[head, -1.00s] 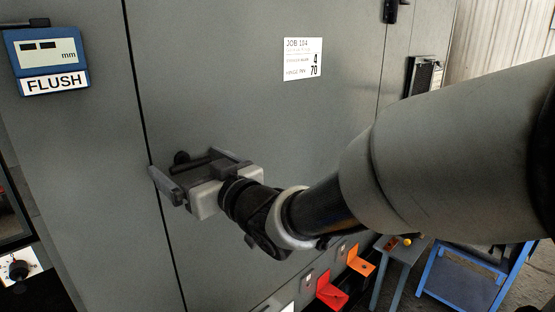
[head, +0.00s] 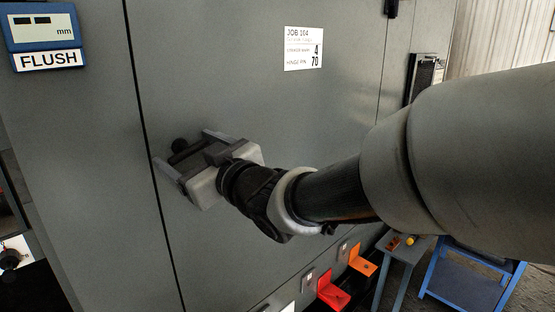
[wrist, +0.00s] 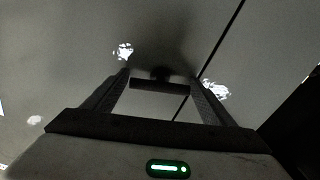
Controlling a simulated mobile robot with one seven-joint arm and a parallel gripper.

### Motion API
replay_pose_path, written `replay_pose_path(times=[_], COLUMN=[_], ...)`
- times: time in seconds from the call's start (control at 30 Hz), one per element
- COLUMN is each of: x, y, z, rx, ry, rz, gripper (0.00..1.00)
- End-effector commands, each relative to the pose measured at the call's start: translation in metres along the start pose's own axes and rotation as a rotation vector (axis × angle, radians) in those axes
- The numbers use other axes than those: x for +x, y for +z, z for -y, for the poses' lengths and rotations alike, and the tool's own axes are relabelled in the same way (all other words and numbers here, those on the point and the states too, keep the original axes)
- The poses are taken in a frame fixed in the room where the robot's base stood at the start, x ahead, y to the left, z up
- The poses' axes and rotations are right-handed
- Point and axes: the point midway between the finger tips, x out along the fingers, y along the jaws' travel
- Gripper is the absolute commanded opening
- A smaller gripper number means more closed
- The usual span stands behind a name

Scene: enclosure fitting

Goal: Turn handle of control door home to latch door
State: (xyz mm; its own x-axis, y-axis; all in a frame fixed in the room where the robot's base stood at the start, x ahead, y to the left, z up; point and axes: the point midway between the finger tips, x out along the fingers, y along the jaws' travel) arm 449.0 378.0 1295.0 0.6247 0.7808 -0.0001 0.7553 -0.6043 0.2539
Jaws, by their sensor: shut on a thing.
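The grey control door (head: 270,110) fills the middle of the head view, with a dark narrow seam along its left edge. Its black handle (head: 186,153) sits close to that seam on a round hub. My gripper (head: 184,149) reaches it from the right, with one finger on each side of the handle. In the wrist view the handle (wrist: 160,84) is a short dark bar spanning the space between the fingers of my gripper (wrist: 160,77). The gripper is shut on the handle, and its body hides part of it in the head view.
A blue gauge marked FLUSH (head: 45,40) is on the panel left of the seam. A job sheet (head: 303,48) is on the door. Red (head: 332,290) and orange (head: 362,262) brackets, a small table (head: 402,247) and a blue-framed stand (head: 470,275) are at lower right.

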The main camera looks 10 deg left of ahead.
Motion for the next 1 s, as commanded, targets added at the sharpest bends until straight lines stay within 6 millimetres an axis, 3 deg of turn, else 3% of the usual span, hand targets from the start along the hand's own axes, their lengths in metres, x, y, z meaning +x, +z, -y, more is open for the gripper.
replay_pose_path(times=[1.0], x=[-0.0001], y=[0.0033], z=[0.0007], rx=[-0.961], ry=[0.001], rz=[0.0], gripper=[0.56])
